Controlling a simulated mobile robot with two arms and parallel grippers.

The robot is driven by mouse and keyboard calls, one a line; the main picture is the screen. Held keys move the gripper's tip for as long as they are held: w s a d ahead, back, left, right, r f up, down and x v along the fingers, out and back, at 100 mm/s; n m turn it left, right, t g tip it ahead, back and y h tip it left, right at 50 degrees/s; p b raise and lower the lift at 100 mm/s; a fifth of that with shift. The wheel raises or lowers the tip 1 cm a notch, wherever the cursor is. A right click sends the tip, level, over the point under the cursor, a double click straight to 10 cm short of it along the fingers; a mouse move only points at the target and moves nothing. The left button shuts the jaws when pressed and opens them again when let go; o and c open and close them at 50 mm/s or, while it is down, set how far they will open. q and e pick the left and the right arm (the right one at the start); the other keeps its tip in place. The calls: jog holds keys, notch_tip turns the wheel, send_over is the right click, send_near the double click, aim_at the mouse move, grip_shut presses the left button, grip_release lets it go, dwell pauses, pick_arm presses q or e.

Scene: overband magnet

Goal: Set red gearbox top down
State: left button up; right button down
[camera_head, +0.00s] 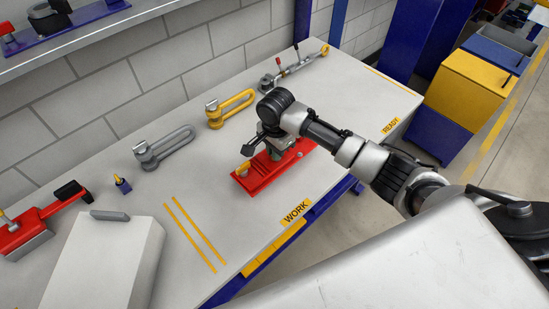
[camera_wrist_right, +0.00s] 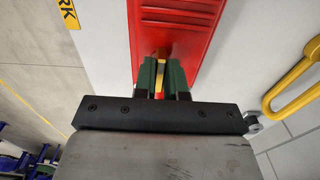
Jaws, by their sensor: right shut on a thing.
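The red gearbox top (camera_head: 262,181) is a long flat red plate with ribs, at the WORK end of the grey bench. It also fills the upper middle of the right wrist view (camera_wrist_right: 182,22). My right gripper (camera_head: 271,152) points down over its middle. In the right wrist view its green fingers (camera_wrist_right: 161,78) are shut on a narrow yellowish part on top of the plate. The plate looks level and on or just above the bench; I cannot tell if it touches. The gripper hides its centre. My left gripper is not in view.
A grey clamp-like piece (camera_head: 165,148), a yellow one (camera_head: 232,108) and a turnbuckle-like tool (camera_head: 297,68) lie along the wall. A pale box (camera_head: 105,262) and another red tool (camera_head: 32,232) are at left. Bench around the yellow stripes (camera_head: 193,233) is clear.

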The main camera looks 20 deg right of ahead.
jog(key=shift+w+a+f, duration=0.1)
jog(key=shift+f, duration=1.95)
jog(key=shift+f, duration=0.15)
jog(key=c, duration=1.2)
grip_release()
notch_tip(320, 180, up, 12)
jog(key=shift+r, duration=0.15)
